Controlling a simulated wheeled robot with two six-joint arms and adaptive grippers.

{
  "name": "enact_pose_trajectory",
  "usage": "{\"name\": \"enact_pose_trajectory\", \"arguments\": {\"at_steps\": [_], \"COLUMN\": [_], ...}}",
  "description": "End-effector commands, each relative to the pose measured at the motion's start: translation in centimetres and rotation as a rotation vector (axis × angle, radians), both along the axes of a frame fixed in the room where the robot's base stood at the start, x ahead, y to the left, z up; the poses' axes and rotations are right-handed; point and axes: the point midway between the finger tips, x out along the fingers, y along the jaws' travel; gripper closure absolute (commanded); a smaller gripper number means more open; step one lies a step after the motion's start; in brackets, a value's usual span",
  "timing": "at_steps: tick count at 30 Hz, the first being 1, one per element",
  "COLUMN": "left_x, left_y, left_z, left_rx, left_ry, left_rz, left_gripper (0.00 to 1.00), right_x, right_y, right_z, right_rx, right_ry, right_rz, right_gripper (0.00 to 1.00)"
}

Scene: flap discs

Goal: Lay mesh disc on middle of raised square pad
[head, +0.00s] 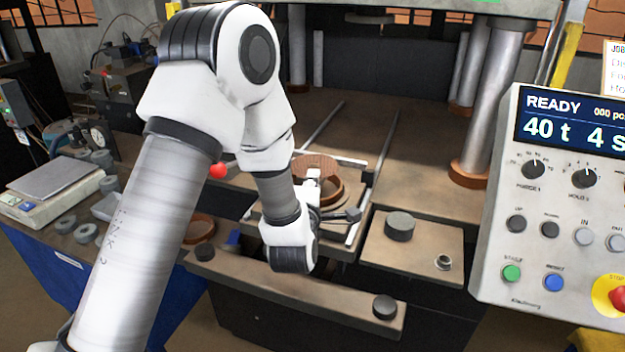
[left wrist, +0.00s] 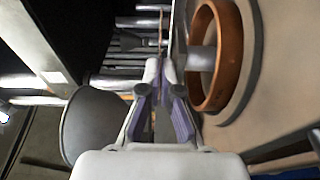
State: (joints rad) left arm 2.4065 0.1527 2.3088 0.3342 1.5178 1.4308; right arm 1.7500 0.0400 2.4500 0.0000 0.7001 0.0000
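The mesh disc (head: 317,164) is a thin brown speckled round, seen just above the orange-brown ring on the press slide. In the left wrist view the disc (left wrist: 161,36) shows edge-on as a thin brown line between the fingertips. My left gripper (head: 313,184) is shut on it; its fingers (left wrist: 160,68) are close together beside the ring. The scale at the left has a raised square grey top (head: 56,177), which looks bare. I see no other clear raised square pad. My right gripper is out of view.
The orange-brown ring (left wrist: 213,58) surrounds a grey centre post (left wrist: 200,58). A plate (head: 418,260) to its right bears a dark round piece (head: 399,226). A front bar (head: 300,289), press columns (head: 490,90) and a control panel (head: 560,210) are close by.

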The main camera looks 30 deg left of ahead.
Motion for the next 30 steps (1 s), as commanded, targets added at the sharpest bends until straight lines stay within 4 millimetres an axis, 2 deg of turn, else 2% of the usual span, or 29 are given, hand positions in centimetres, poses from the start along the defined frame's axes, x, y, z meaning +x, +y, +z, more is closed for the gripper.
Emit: {"name": "enact_pose_trajectory", "arguments": {"at_steps": [15, 17, 18, 19, 30], "left_x": [0.00, 0.00, 0.00, -0.01, 0.01], "left_y": [0.00, 0.00, 0.00, 0.01, 0.01], "left_z": [-0.55, -0.48, -0.49, -0.50, -0.47], "left_rx": [0.000, 0.000, 0.000, 0.000, 0.000], "left_ry": [0.000, 0.000, 0.001, 0.001, 0.000], "left_rz": [0.000, 0.000, 0.000, 0.000, 0.000], "left_gripper": [1.00, 0.81, 0.67, 0.65, 0.65], "right_x": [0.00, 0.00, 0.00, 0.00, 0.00], "right_y": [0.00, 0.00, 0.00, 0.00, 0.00], "right_z": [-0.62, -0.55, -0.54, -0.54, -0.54], "right_rx": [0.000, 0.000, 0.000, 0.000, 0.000], "right_ry": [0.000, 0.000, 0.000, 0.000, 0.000], "right_rz": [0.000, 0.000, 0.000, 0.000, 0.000], "right_gripper": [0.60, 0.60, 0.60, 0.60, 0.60]}}
